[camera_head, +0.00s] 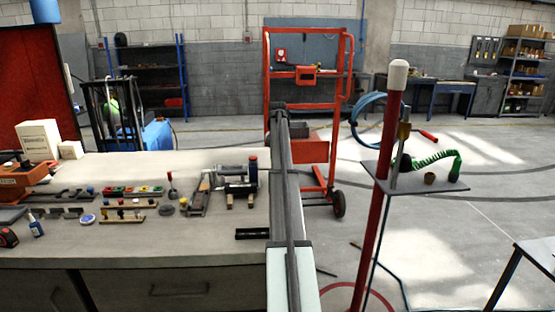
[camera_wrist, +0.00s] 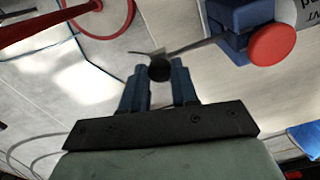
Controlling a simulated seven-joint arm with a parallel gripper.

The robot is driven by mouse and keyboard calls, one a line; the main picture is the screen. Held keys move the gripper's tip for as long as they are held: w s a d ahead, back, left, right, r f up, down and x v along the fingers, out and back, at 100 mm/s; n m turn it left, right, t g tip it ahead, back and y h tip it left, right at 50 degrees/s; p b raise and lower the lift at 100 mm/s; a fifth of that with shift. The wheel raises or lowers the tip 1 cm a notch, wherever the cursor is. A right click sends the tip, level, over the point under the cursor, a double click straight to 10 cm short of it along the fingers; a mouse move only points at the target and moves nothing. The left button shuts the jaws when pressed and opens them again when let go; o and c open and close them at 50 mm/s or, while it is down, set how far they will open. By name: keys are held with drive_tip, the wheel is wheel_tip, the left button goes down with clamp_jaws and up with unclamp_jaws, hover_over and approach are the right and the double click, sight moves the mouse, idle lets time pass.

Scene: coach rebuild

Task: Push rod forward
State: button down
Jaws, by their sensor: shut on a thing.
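In the wrist view, my gripper (camera_wrist: 158,72) has two blue fingers, closed on the dark round end of a thin rod. The rod (camera_wrist: 198,44) runs up and right from the fingers toward a blue block with a red round cap (camera_wrist: 272,45). The dark end sits between the fingertips. The fingers hide part of this end, and a small pale curved piece shows beside it. In the head view I cannot clearly make out my gripper or the held rod.
A grey workbench (camera_head: 140,240) with several small parts and tools fills the left. Right of it stands a red pole with a white top (camera_head: 384,160), with a small grey shelf (camera_head: 420,183). An orange trolley (camera_head: 310,140) stands behind.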

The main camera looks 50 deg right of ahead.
drive_tip(key=shift+w+a, duration=1.4)
drive_tip(key=c, duration=0.9)
unclamp_jaws()
drive_tip(key=shift+o, duration=0.2)
drive_tip(key=shift+r, duration=0.1)
wheel_tip(320, 180, up, 14)
drive_tip(key=shift+a+f, duration=0.1)
drive_tip(key=shift+f, duration=0.1)
